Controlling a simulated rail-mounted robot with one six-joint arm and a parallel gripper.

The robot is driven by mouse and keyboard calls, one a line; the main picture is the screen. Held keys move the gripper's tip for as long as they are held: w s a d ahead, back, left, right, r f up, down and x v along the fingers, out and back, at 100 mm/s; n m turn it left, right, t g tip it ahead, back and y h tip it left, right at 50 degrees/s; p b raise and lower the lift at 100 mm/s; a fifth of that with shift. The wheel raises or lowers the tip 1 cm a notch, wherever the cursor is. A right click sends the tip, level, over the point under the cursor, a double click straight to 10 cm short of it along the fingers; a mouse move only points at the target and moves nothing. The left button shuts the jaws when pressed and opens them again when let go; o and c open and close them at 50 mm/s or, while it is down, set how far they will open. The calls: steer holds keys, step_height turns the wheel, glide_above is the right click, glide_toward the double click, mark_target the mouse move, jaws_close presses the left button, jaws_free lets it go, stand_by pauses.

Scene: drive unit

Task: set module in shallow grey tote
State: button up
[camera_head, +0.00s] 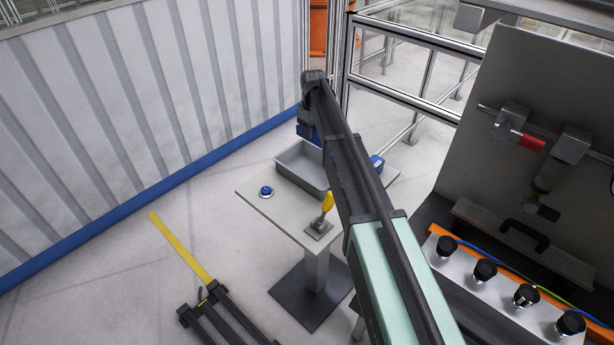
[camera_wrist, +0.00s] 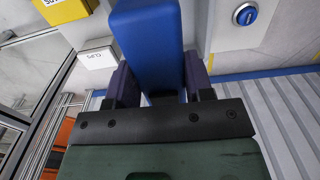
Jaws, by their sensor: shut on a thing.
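My gripper (camera_wrist: 155,88) is shut on a blue block-shaped module (camera_wrist: 148,40), with a dark finger on each side of it. In the head view my arm reaches over the table, and a bit of the blue module (camera_head: 305,132) shows just beyond the tote's back rim. The shallow grey tote (camera_head: 290,176) sits on the table; its visible inside looks empty. My arm hides its right part. I cannot tell the module's height over the tote. I cannot make out the tote for certain in the wrist view.
The table (camera_head: 254,201) also bears a blue push button (camera_head: 266,191) and a yellow-handled device (camera_head: 327,203) in front of the tote. A blue item (camera_head: 377,162) is right of my arm. The wrist view shows a white box (camera_wrist: 97,57) and a yellow box (camera_wrist: 64,9).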

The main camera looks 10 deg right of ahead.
mark_target(312, 175)
step_height(312, 175, down, 17)
steer(key=b, duration=1.4)
steer(key=shift+f+b, duration=0.1)
steer(key=shift+b, duration=0.3)
steer(key=o, duration=1)
steer(key=shift+o, duration=0.2)
step_height(312, 175, up, 13)
steer(key=p, duration=1.3)
steer(key=shift+s+f, duration=0.1)
steer(key=shift+f, duration=0.05)
steer(key=s+m, duration=0.7)
steer(key=s, duration=3.1)
steer(key=shift+s+a, duration=0.2)
steer(key=shift+a, duration=0.05)
